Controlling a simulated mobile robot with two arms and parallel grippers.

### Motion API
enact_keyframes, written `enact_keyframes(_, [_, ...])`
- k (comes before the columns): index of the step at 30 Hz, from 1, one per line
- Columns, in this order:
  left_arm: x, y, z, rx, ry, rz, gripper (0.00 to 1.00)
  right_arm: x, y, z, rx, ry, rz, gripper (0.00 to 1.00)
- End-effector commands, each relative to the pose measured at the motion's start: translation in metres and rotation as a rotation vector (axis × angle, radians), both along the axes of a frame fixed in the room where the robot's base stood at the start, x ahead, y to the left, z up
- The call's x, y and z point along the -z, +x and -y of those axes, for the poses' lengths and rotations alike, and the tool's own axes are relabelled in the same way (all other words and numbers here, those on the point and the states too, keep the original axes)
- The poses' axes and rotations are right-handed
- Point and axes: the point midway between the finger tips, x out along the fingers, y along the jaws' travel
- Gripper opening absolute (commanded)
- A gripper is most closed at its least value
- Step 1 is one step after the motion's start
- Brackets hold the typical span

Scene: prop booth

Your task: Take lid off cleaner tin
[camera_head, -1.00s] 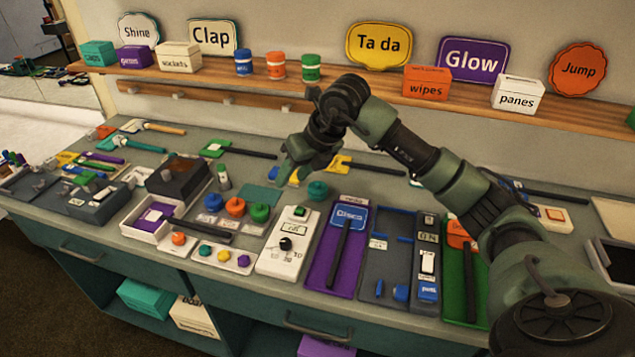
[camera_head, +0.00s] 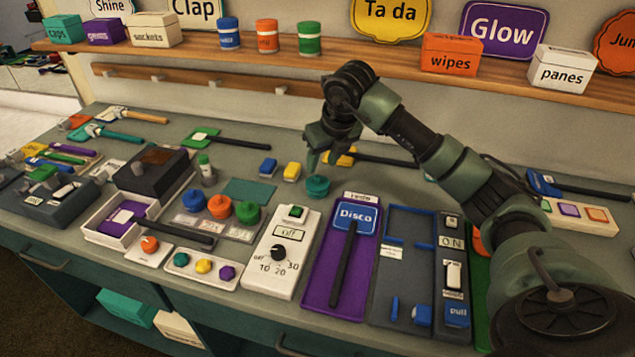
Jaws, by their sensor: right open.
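A small round teal tin with a knobbed lid (camera_head: 317,187) stands on the grey bench near its middle. No readable word marks it as the cleaner tin. My right gripper (camera_head: 322,168) points down just above and behind it, open, with nothing seen between its fingers. Whether a fingertip touches the lid, I cannot tell. Blue (camera_head: 193,201), orange (camera_head: 219,207) and green (camera_head: 247,213) knobbed round pieces stand to the left on small labelled cards. My left gripper is out of view.
A blue block (camera_head: 268,167) and a yellow block (camera_head: 292,172) lie just left of the gripper. A white timer box (camera_head: 283,262) and the purple Disco tray (camera_head: 322,270) are in front. The shelf (camera_head: 380,68) runs behind my arm.

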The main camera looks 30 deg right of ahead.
Motion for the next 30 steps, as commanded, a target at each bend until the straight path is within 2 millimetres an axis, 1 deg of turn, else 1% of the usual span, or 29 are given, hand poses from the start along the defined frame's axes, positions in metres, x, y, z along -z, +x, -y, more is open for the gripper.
enact_keyframes(7, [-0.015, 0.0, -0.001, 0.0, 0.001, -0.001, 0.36, 0.03, 0.011, 0.001, -0.001, 0.002, -0.005, 0.41])
enact_keyframes(9, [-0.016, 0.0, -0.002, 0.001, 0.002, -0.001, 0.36, 0.04, 0.015, 0.001, -0.001, 0.003, -0.004, 0.41])
enact_keyframes(12, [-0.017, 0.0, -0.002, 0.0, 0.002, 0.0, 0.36, 0.049, 0.018, 0.002, 0.0, 0.001, -0.001, 0.41])
enact_keyframes(15, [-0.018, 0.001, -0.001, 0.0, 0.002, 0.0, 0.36, 0.053, 0.02, 0.002, -0.002, 0.001, 0.001, 0.41])
enact_keyframes(20, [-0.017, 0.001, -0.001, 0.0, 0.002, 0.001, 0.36, 0.053, 0.02, 0.002, -0.003, 0.001, 0.001, 0.41])
enact_keyframes(23, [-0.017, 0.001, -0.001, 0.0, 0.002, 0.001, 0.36, 0.053, 0.02, 0.002, -0.003, 0.001, 0.001, 0.16])
enact_keyframes(24, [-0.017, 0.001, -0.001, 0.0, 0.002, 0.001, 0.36, 0.053, 0.02, 0.002, -0.001, 0.0, 0.001, 0.05])
enact_keyframes(25, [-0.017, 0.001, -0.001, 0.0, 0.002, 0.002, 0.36, 0.053, 0.02, 0.002, -0.001, 0.0, 0.001, 0.0])
enact_keyframes(30, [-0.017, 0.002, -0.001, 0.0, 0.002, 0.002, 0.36, 0.052, 0.02, 0.002, -0.001, 0.0, 0.001, 0.0])
